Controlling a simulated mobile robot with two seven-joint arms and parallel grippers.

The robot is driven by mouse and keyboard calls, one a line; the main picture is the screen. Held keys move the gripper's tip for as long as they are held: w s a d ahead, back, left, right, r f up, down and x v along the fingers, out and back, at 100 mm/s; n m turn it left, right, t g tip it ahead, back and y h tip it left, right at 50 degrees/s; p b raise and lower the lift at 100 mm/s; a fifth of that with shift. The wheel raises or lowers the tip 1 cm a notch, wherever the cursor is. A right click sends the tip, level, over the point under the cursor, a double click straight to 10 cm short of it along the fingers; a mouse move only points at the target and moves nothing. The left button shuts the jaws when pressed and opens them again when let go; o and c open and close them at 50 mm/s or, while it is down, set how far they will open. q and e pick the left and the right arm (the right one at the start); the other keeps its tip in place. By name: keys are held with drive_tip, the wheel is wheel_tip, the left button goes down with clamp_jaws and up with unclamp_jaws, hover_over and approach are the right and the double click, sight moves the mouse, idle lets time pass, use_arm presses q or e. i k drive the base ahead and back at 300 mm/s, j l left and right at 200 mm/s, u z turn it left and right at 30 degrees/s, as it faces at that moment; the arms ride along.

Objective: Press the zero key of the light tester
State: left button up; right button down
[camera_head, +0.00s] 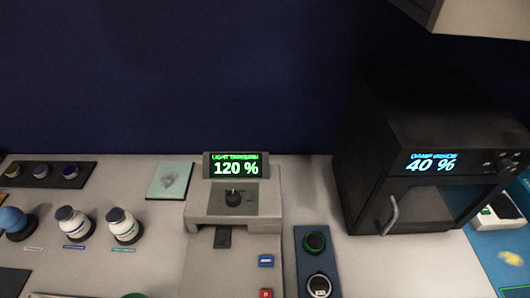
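The light tester (208,205) is a pale grey unit in the middle of the bench. Its display (235,165) glows green and reads 120 %, under a line of small text that seems to begin with "LIGHT". The key labels are too small to read surely. Neither of my grippers is in view.
A black cabinet (362,165) reading 40 % stands right, its handle (390,214) facing front. A dark strip (304,262) with two round pieces lies beside the tester. Several bottles, including a white jar (122,224), stand left. A pale green square (170,180) lies behind.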

sight(263, 261)
drive_tip(key=j+z, duration=0.35)
drive_tip(key=j, duration=0.35)
drive_tip(key=k+j+z, duration=0.15)
drive_tip(key=j+z, duration=0.15)
drive_tip(key=j, duration=0.35)
